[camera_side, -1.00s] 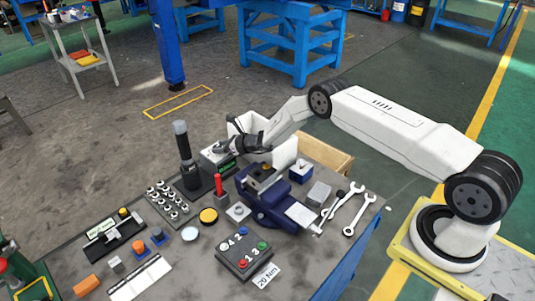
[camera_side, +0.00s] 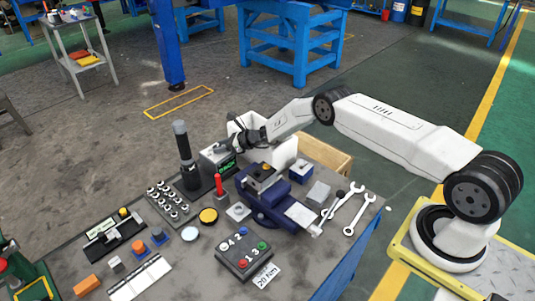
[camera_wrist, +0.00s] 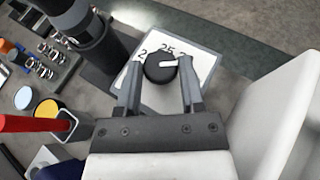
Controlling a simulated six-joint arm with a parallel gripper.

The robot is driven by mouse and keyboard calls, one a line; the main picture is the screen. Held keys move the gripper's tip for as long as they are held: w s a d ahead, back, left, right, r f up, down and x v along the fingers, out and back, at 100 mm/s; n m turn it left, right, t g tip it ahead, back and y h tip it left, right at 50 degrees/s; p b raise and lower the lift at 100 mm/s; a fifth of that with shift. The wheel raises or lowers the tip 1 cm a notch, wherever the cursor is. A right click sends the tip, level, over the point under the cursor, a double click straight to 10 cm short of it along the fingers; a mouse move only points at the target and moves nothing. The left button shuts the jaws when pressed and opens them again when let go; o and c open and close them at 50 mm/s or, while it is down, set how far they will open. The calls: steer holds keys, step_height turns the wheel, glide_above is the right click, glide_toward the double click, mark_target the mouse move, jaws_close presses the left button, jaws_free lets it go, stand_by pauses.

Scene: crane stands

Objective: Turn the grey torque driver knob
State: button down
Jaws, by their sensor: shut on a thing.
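The torque driver knob (camera_wrist: 159,68) is round and very dark, with a white pointer bar directed to the right in the wrist view. It sits on a pale dial plate (camera_wrist: 135,77) with printed numbers; "25" is readable above it and others are partly covered. My gripper (camera_wrist: 160,66) has one finger on each side of the knob and is shut on it. In the side view my gripper (camera_side: 240,140) is at the top of a grey box (camera_side: 217,163) with a green-lit display, and hides the knob there.
A dark upright tool (camera_side: 184,155) stands just left of the box. A white bin (camera_side: 283,150) is close on the right. A blue vise (camera_side: 262,192), a red-handled tool (camera_side: 219,186) and a numbered button box (camera_side: 243,255) are nearer the front. A card (camera_side: 267,275) reads "20 Nm".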

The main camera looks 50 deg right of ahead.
steer(key=shift+w+d+r+n+g+y, duration=0.1)
steer(key=shift+n+g+y, duration=0.3)
steer(key=shift+n+y, duration=0.15)
steer(key=shift+w+r+n+g+y, duration=0.1)
steer(key=shift+n+g+y, duration=0.35)
steer(key=shift+n, duration=0.1)
steer(key=shift+c, duration=1.7)
jaws_free()
steer(key=shift+o, duration=0.6)
steer(key=shift+s+f, duration=0.1)
steer(key=shift+f, duration=0.05)
steer(key=shift+r, duration=1.7)
steer(key=s+r, duration=0.9)
steer(key=s, duration=0.5)
steer(key=shift+a+r, duration=0.3)
steer(key=shift+r, duration=0.05)
